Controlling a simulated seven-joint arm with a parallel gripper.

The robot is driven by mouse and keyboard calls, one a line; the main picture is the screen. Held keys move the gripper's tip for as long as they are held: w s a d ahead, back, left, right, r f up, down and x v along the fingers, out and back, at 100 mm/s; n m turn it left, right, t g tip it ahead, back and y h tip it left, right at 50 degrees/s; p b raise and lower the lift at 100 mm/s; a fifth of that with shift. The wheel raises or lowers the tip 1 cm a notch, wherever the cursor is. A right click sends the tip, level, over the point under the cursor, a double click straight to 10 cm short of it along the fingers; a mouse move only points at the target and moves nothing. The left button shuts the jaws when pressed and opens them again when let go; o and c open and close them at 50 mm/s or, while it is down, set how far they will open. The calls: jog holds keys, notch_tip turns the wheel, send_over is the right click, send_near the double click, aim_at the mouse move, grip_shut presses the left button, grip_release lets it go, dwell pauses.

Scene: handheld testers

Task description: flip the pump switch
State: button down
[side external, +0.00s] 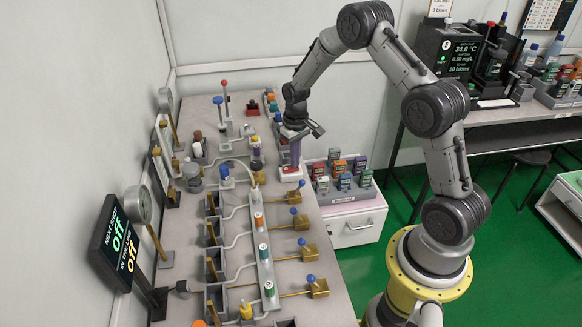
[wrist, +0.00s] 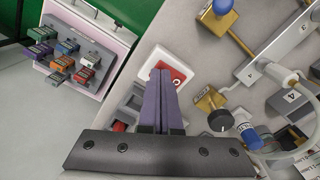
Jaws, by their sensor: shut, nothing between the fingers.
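A red rocker switch in a white housing (side external: 291,174), which looks like the pump switch, sits on the bench near its right edge. My gripper (side external: 295,164) points down right above it, with its purple fingers shut and empty. In the wrist view the fingertips (wrist: 161,73) overlap the left part of the switch (wrist: 181,74). The fingers hide part of it, and I cannot tell whether they touch it. A display (side external: 118,243) at the left reads "NEXT SHOT off" and "IN THE LINE off".
A manifold bar (side external: 263,247) with tubing and several blue-knobbed levers lies nearer the camera. Upright levers (side external: 225,112) and small bottles stand to the left. A rack of handheld testers (side external: 344,183) stands on a white cabinet to the right.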

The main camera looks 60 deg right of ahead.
jog(key=shift+f, duration=0.25)
jog(key=shift+r, duration=3.55)
